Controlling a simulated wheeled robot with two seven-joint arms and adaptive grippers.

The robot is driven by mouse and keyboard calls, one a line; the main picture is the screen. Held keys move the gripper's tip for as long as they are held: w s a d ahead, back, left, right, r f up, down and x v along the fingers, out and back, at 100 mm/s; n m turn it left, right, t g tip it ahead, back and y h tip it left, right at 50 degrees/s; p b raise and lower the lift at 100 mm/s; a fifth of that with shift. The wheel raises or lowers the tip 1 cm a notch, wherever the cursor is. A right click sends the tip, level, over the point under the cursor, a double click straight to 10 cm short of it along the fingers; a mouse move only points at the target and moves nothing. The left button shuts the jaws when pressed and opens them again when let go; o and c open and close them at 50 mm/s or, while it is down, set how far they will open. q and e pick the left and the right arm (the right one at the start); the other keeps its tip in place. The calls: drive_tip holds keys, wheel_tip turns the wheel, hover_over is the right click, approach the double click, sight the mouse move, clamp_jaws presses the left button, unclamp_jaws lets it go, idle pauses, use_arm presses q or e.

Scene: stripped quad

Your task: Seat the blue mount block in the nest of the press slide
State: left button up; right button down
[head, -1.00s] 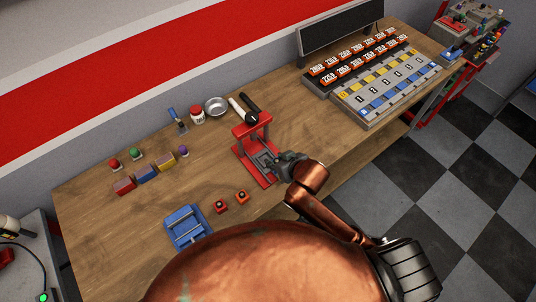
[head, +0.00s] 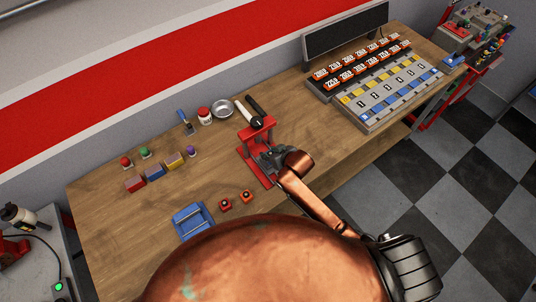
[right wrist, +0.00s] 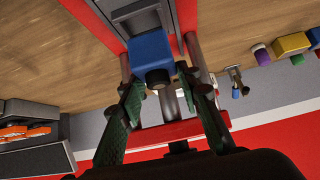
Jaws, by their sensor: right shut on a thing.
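The red press (head: 257,135) stands near the middle of the bench, and my right gripper (head: 268,158) is at its front, at slide height. In the right wrist view, the blue mount block (right wrist: 150,46), with a dark round part on its near face, is between the fingertips of my right gripper (right wrist: 160,72), which is shut on it. The block is right at the end of the grey slide (right wrist: 140,14), between red rails. Whether it sits down in the nest cannot be told. My gripper hides the block in the head view. My left gripper is not in view.
Red, blue and yellow blocks (head: 154,172) stand at the left beside coloured knobs. A control panel (head: 380,95) is at right.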

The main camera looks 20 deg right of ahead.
drive_tip(key=x, duration=0.2)
drive_tip(key=shift+w+d+f, duration=0.2)
drive_tip(key=shift+w+f, duration=0.1)
drive_tip(key=shift+w, duration=0.05)
wheel_tip(320, 180, down, 3)
drive_tip(key=shift+w+p, duration=0.1)
drive_tip(key=shift+p, duration=0.4)
drive_tip(key=shift+f, duration=0.2)
drive_tip(key=shift+f, duration=0.15)
drive_tip(key=c, duration=1.4)
unclamp_jaws()
drive_tip(key=v, duration=1.2)
drive_tip(key=shift+b, duration=0.3)
